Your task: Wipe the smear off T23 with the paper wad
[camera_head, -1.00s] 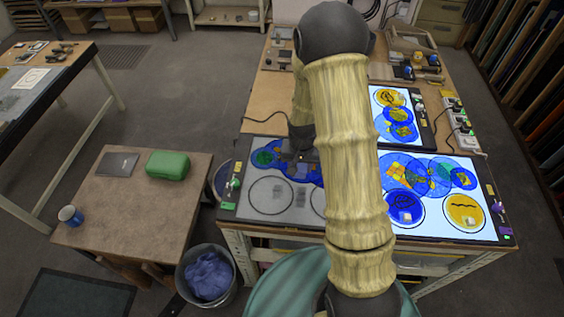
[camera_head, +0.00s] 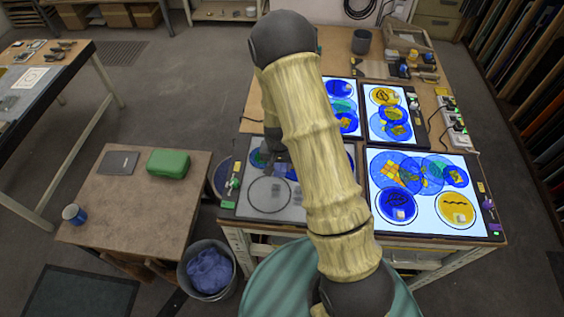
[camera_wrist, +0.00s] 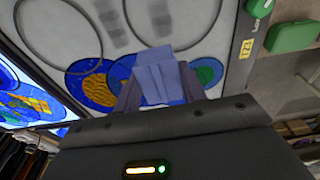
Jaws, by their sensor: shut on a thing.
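My gripper (camera_wrist: 158,88) is shut on a blue-grey paper wad (camera_wrist: 155,72), which sticks out beyond the fingers. The unlit grey panel T23 (camera_wrist: 198,62) lies below, with a yellow label (camera_wrist: 246,48) that seems to read T23. Grey smear patches (camera_wrist: 112,22) show on the panel in the wrist view, apart from the wad. The wad overlaps blue and green painted discs (camera_wrist: 84,82) in that view; I cannot tell whether it touches.
A lit panel (camera_head: 430,224) with painted discs lies to the right, with two more lit panels behind. A small table (camera_head: 130,222) at left holds a green case (camera_head: 168,163) and a blue mug (camera_head: 73,214). A bin (camera_head: 208,270) with blue wads stands in front.

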